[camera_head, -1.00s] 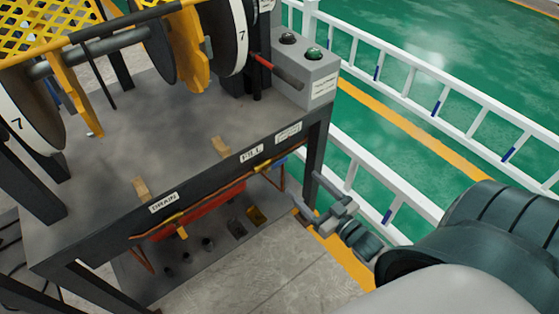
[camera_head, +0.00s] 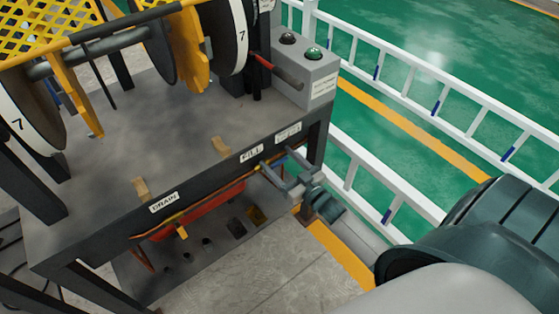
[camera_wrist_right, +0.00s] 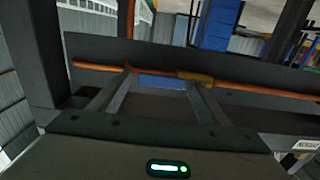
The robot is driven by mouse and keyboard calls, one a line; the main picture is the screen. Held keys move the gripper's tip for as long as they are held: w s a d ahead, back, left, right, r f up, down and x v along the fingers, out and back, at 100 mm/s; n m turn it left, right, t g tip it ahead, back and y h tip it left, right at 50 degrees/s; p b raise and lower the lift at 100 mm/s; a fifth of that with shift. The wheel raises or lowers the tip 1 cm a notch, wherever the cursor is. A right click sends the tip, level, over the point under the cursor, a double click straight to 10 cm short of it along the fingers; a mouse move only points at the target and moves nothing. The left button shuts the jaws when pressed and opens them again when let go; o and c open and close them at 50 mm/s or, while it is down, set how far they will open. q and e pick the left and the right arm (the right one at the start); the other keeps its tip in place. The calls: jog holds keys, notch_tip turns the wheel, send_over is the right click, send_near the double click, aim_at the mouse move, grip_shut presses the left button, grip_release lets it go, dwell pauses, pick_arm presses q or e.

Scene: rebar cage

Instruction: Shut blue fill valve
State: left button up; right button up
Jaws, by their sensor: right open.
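The blue fill valve handle (camera_wrist_right: 162,82) shows in the right wrist view as a flat blue piece at the copper pipe (camera_wrist_right: 100,68), between my gripper's fingertips. My right gripper (camera_wrist_right: 158,88) is open, with one finger on each side of the blue handle and no visible grip on it. In the head view my right gripper (camera_head: 283,161) is at the bench's front edge, under the right end of the label strip, and mostly covers the blue handle. The FILL label (camera_head: 251,154) is just left of it. My left gripper is out of view.
The dark bench (camera_head: 120,135) carries wheels marked 7 and a grey button box (camera_head: 305,72). A red part (camera_head: 205,208) and a yellow handle (camera_head: 182,232) hang under the front edge, near the DRAIN label (camera_head: 163,202). A white railing (camera_head: 385,185) stands to the right.

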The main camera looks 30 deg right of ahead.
jog(key=shift+c, duration=0.7)
jog(key=c, duration=1.4)
